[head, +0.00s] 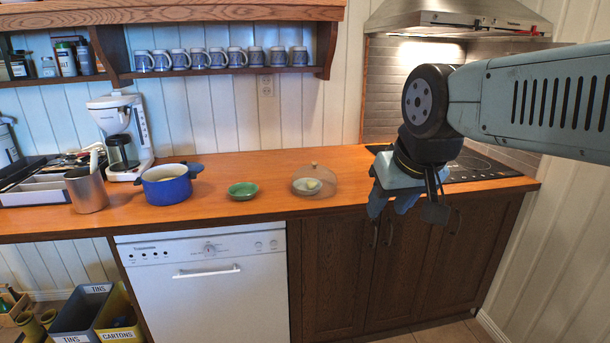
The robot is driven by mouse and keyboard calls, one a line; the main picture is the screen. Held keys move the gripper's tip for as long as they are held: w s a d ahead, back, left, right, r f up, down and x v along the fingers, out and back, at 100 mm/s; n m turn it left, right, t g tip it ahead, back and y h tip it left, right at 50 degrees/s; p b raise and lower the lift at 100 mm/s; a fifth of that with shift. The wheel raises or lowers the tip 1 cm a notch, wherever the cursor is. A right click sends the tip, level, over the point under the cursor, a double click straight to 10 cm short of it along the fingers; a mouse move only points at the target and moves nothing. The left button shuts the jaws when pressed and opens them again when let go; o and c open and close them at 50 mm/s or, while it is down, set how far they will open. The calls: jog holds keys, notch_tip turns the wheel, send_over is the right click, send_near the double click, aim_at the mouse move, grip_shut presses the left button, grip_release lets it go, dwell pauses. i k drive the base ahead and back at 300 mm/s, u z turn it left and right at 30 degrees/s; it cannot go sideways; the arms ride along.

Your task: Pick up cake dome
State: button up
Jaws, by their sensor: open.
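The cake dome (316,183) is a clear, low dome with a small pale knob on top. It stands on the wooden counter near the front edge, right of the green bowl, with something pale yellow under it. My gripper (407,207) is open and empty, pointing down in front of the counter's right part. It is to the right of the dome and clearly apart from it. Part of the fingers is hard to make out against the dark cupboards.
A green bowl (243,190) and a blue pot (167,184) stand left of the dome. A metal canister (86,190), a utensil tray (35,191) and a white coffee maker (121,139) are further left. A dark hob (480,166) lies behind my gripper. A mug shelf (222,72) hangs above.

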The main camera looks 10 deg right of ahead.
aim_at(314, 181)
jog(key=u, duration=0.05)
jog(key=i, duration=0.95)
jog(key=z, duration=0.1)
